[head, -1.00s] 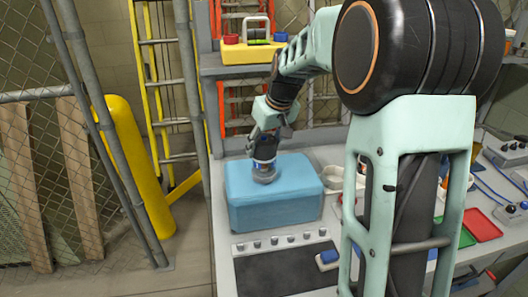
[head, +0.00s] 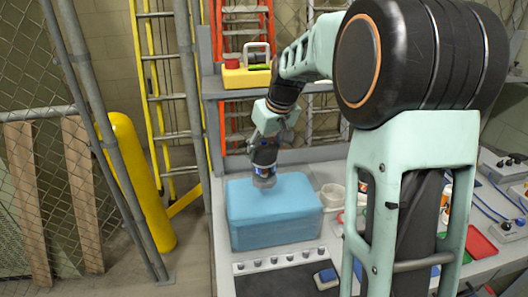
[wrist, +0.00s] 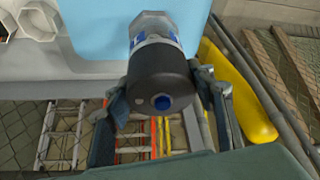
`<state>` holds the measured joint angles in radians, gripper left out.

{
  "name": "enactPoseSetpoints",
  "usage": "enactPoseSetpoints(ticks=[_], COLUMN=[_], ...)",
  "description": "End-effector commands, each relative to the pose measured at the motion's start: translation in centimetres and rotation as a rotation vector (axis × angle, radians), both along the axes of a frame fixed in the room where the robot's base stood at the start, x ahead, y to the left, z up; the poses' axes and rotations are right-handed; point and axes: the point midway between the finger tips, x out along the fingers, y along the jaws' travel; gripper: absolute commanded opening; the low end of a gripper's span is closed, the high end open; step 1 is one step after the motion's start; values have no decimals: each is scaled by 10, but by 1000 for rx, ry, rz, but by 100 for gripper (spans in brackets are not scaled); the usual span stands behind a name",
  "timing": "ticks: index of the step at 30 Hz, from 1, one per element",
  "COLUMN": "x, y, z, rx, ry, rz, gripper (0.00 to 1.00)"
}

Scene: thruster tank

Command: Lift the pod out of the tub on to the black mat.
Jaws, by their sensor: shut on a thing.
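The pod (head: 264,181) is a dark cylinder with blue and silver bands and a grey end. In the wrist view it shows large, with a blue button on its dark end (wrist: 160,85). My gripper (head: 264,150) is shut on its dark upper body, one finger on each side, as the wrist view shows (wrist: 160,95). The pod hangs roughly upright over the far part of the light blue tub (head: 272,232); its grey end appears just above the tub's top surface. The black mat (head: 270,284) lies in front of the tub, cut by the lower frame edge.
A strip with several round knobs (head: 275,261) runs between tub and mat. White containers (head: 332,196) stand right of the tub.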

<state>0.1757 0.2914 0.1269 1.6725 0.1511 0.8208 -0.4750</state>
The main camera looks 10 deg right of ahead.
Motion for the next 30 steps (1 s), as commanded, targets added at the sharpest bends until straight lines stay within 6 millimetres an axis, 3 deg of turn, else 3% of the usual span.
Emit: enactPoseSetpoints(ticks=[30], x=[1], y=[0], z=[63], rx=[0], ry=[-4], rz=[-1], gripper=[0])
